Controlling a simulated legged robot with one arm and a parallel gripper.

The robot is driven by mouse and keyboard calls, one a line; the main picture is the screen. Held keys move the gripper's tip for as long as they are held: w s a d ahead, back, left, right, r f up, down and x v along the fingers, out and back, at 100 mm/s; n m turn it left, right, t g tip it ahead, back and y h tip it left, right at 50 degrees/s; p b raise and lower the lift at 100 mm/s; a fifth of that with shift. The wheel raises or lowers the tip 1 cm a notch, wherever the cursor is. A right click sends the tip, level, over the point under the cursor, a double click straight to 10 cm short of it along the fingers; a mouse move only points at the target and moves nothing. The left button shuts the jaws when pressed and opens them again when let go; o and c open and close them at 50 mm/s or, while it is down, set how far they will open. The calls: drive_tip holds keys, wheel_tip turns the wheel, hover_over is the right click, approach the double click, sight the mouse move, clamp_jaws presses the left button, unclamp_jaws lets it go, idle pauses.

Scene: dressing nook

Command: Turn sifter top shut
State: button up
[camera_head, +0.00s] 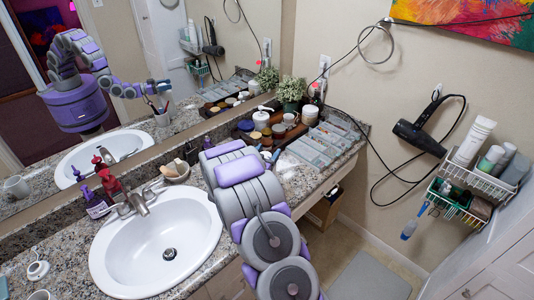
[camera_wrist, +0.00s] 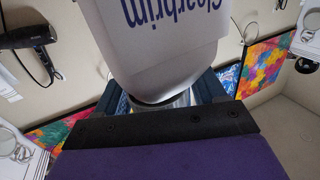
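A pale container (camera_wrist: 165,40) with blue "Clearbrim" lettering fills the upper middle of the wrist view, its lettering upside down in the picture. A narrower silvery part (camera_wrist: 180,99), apparently its top, shows between the container's rounded edge and my gripper's black base. My gripper (camera_wrist: 172,98) has a dark finger on each side of this silvery part. The container's edge hides where the fingers would meet it, so I cannot tell whether they press on it. In the head view my purple and grey arm hides the gripper; the mirror shows the arm reaching over the counter.
A hair dryer (camera_head: 420,135) and wire racks (camera_head: 478,180) hang at right.

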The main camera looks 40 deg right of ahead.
drive_tip(key=c, duration=0.8)
drive_tip(key=shift+w+a+r+p, duration=0.1)
drive_tip(key=shift+p, duration=0.4)
drive_tip(key=shift+r+m+g+h+p, duration=0.1)
drive_tip(key=shift+m+g+h+p, duration=0.4)
drive_tip(key=shift+g+p, duration=0.45)
drive_tip(key=shift+s+m+g+p, duration=0.2)
drive_tip(key=shift+m+g+p, duration=0.55)
drive_tip(key=shift+p, duration=0.25)
drive_tip(key=shift+s+f, duration=0.1)
drive_tip(key=shift+f, duration=0.1)
